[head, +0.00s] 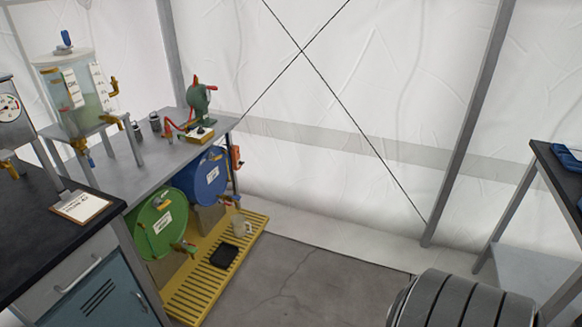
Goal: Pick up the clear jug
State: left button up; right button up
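Neither of my grippers is in view.
A green drum (150,232) with a brass tap lies beside the blue one, under a grey bench (150,165). A dark-topped cabinet (85,285) stands at left, a dark-topped table (562,178) at right. Grey floor (290,285) beside the grate is clear.

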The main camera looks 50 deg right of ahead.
aim_at(239, 223)
jog(key=z, duration=1.15)
jog(key=i+l, duration=0.2)
jog(key=i, duration=0.2)
